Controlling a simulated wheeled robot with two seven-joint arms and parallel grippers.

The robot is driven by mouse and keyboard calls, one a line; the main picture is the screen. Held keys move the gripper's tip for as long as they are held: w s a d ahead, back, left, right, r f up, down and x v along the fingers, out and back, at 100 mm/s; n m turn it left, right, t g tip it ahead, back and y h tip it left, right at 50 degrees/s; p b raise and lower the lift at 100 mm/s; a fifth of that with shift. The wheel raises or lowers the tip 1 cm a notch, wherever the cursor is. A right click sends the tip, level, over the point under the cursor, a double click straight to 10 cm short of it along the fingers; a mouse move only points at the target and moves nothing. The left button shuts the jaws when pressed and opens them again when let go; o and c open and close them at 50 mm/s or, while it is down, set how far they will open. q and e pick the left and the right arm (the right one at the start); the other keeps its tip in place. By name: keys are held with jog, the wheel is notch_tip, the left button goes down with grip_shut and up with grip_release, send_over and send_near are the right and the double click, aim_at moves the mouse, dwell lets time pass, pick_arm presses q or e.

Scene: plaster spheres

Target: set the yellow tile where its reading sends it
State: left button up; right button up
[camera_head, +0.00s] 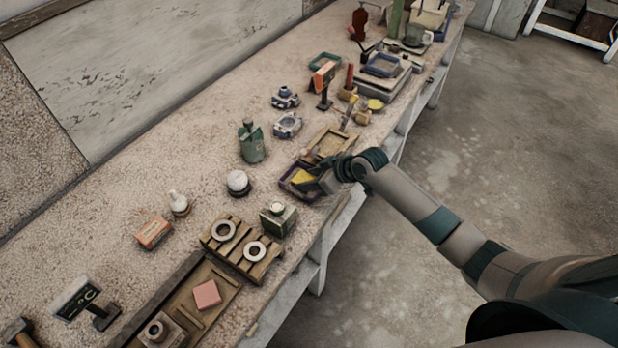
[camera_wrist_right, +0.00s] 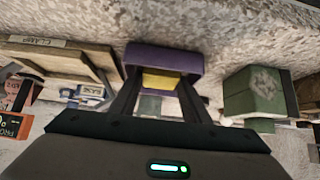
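The yellow tile (camera_head: 304,176) is at the purple-walled tray (camera_head: 287,184) near the table's front edge. My right gripper (camera_head: 321,183) reaches in from the right, low over the tray, and hides part of both. In the right wrist view the two fingers (camera_wrist_right: 160,95) stand apart, with the yellow tile (camera_wrist_right: 160,80) between their tips and the purple tray wall (camera_wrist_right: 150,56) beyond. I cannot tell whether the fingers press on the tile or whether it rests on the tray floor. My left gripper is not in view.
A tan tray (camera_head: 330,143) lies just beyond the purple one. A green box (camera_head: 278,219) stands nearer, beside a slatted wooden rack (camera_head: 240,250) with two rings. A green bottle-like object (camera_head: 251,143) stands to the left. A dark sign (camera_head: 76,298) is at lower left.

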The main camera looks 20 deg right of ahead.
jog(key=shift+o, duration=0.4)
jog(key=shift+r, duration=0.15)
jog(key=b+v, duration=0.2)
jog(key=v, duration=1)
jog(key=shift+b, duration=0.35)
